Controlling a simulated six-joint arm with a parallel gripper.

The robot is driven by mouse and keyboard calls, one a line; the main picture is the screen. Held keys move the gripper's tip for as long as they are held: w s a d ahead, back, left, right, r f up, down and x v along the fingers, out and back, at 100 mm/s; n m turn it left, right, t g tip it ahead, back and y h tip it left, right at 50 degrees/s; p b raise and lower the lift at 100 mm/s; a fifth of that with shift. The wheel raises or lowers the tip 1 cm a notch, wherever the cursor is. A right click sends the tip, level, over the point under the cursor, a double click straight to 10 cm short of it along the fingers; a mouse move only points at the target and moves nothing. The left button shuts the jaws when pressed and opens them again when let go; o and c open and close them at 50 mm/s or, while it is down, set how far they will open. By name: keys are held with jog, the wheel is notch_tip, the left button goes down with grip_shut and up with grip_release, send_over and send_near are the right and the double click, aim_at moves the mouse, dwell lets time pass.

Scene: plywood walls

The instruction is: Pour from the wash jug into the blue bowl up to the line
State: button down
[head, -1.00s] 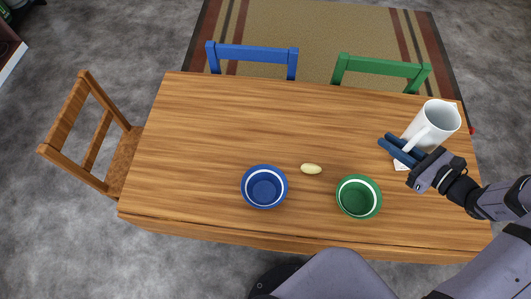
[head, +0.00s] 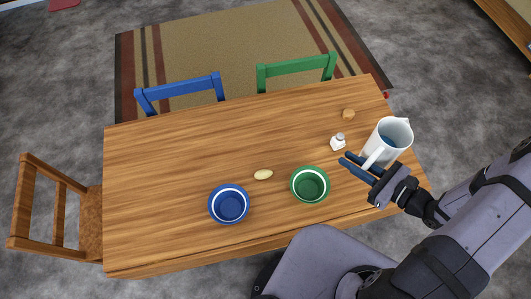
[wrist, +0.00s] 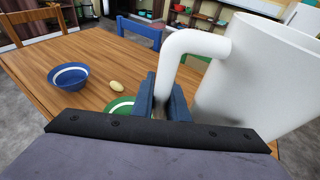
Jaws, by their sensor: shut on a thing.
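The wash jug (head: 398,134) is white and stands roughly upright at the right end of the table; it also fills the right of the wrist view (wrist: 262,80). A bluish patch shows inside its mouth. My gripper (head: 344,158) is shut on the jug's handle (wrist: 170,62). I cannot tell how far its base is above the table. The blue bowl (head: 213,212) sits at the table's near side, well left of my gripper, with a white line around its inside. It also shows in the wrist view (wrist: 67,85). I see no liquid in it.
A green bowl (head: 297,194) with a white line lies between the blue bowl and my gripper. A small pale yellow oval thing (head: 263,174) lies between the bowls. A white shaker-like thing (head: 338,142) and a small tan thing (head: 348,114) are near the jug.

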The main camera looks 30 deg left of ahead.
jog(key=s+a+f+n+g, duration=0.4)
jog(key=s+a+g, duration=0.15)
jog(key=s, duration=0.55)
jog(key=s+a+f+n+g, duration=0.35)
jog(key=s+a, duration=0.35)
jog(key=s, duration=0.4)
jog(key=s+d+f+n+g+h, duration=0.2)
jog(key=s+f+n+g+h, duration=0.1)
jog(key=s, duration=0.6)
jog(key=s+d+f+n+g+h, duration=0.2)
jog(key=s+f+n+g+h, duration=0.2)
jog(key=s, duration=0.5)
jog(key=shift+s+d+f+n, duration=0.2)
jog(key=shift+d+f+n, duration=0.2)
jog(key=shift+f, duration=0.8)
jog(key=shift+a+r, duration=0.1)
jog(key=w+a+r+m+g+h+p, duration=0.2)
jog(key=a+r+m+p, duration=0.1)
jog(key=r+m, duration=0.3)
jog(key=shift+a+r, duration=0.15)
jog(key=shift+r, duration=0.65)
